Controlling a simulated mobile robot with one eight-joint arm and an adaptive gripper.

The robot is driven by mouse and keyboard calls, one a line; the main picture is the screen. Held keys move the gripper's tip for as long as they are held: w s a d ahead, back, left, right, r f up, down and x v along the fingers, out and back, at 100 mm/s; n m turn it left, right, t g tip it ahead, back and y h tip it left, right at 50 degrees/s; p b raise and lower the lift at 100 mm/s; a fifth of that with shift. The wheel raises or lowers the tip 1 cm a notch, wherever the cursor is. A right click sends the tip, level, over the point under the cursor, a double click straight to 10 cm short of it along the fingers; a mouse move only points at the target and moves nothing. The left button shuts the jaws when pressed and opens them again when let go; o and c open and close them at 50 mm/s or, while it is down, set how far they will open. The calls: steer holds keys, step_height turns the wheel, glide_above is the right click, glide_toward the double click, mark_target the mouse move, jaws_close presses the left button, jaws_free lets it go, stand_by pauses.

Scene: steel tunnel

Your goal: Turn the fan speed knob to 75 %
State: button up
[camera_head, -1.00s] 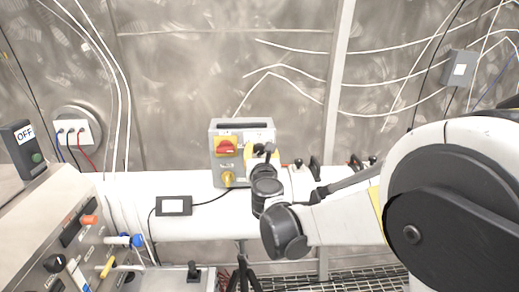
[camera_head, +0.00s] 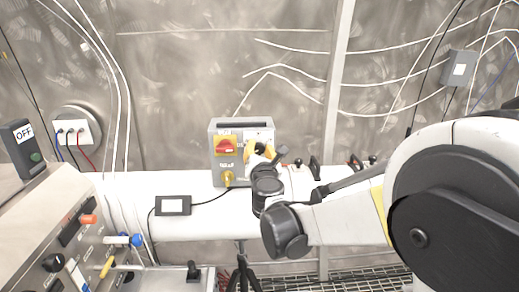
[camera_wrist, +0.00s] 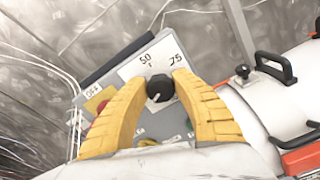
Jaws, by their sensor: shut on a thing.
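The fan speed knob is a black round knob (camera_wrist: 160,88) on a white dial plate (camera_wrist: 150,62) in the wrist view, with marks 50 and 75 showing above it. The knob's pointer direction is too small to tell. My gripper (camera_wrist: 160,92) has its two yellow fingers closed on the knob from both sides.
A red switch on a yellow plate (camera_head: 226,146) and a yellow knob (camera_head: 227,178) sit left of my gripper on the box. Black handles (camera_head: 314,168) stand on the white pipe (camera_head: 205,218) to the right. A grey panel with knobs (camera_head: 60,250) is at lower left.

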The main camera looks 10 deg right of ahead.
steer(key=m, duration=0.5)
steer(key=shift+d+m, duration=0.1)
steer(key=shift+m, duration=0.2)
steer(key=m, duration=0.4)
steer(key=shift+f+b, duration=0.1)
steer(key=shift+b, duration=0.25)
steer(key=m, duration=0.9)
steer(key=shift+f+m, duration=0.1)
steer(key=shift+m, duration=0.2)
steer(key=m, duration=0.4)
steer(key=shift+b, duration=0.3)
steer(key=m, duration=0.4)
steer(key=shift+f, duration=0.1)
steer(key=m, duration=0.4)
steer(key=shift+m, duration=0.3)
steer(key=shift+a+m, duration=0.15)
steer(key=shift+m, duration=0.85)
steer(key=shift+a+m, duration=0.1)
steer(key=shift+m, duration=0.9)
